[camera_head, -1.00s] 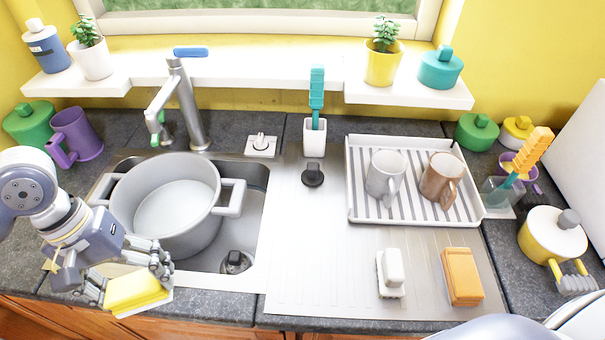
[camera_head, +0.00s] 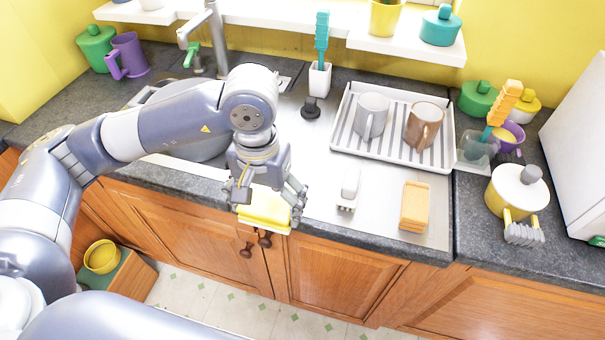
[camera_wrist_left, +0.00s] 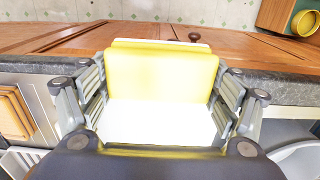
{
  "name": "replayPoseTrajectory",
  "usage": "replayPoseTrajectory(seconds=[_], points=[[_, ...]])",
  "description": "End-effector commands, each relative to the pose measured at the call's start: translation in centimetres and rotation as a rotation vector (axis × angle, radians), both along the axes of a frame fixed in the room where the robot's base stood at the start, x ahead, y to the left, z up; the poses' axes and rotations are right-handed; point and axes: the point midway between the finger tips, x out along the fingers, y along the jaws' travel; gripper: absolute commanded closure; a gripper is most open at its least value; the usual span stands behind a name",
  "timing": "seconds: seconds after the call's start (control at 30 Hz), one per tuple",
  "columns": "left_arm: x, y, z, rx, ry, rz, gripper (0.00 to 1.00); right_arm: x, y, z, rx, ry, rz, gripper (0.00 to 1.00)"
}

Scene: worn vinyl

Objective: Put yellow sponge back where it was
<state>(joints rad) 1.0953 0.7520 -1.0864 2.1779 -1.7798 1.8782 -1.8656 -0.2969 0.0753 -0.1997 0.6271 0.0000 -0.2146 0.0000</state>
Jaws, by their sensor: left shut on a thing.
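The yellow sponge (camera_head: 265,209) is held in my left gripper (camera_head: 268,194), just in front of the counter's front edge. In the left wrist view the sponge (camera_wrist_left: 162,75) fills the space between the two fingers (camera_wrist_left: 160,105), with a pale layer on its near part. An orange sponge-like block (camera_head: 415,206) and a white brush-like item (camera_head: 349,188) lie on the steel drainboard (camera_head: 320,205), to the right of my left gripper. My right gripper is not in view.
My left arm covers much of the sink and the pot (camera_head: 205,148). Free steel lies between the gripper and the white item.

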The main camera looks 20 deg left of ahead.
Motion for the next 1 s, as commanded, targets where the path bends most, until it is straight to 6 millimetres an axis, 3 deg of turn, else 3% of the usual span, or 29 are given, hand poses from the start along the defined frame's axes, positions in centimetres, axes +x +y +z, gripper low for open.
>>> replayPoseTrajectory(seconds=[0.2, 0.6, 0.87, 1.0], points=[[4.7, -0.3, 0.0, -0.001, 0.003, 0.003, 0.36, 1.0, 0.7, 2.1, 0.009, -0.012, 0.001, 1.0], [11.7, -0.7, -0.8, -0.001, 0.002, 0.002, 0.36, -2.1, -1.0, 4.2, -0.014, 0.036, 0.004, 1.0], [13.1, -0.7, -1.4, -0.002, 0.002, -0.001, 0.36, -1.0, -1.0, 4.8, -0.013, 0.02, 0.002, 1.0], [13.0, -0.7, -3.1, -0.002, 0.006, -0.001, 0.36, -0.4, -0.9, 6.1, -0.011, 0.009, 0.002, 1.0]])
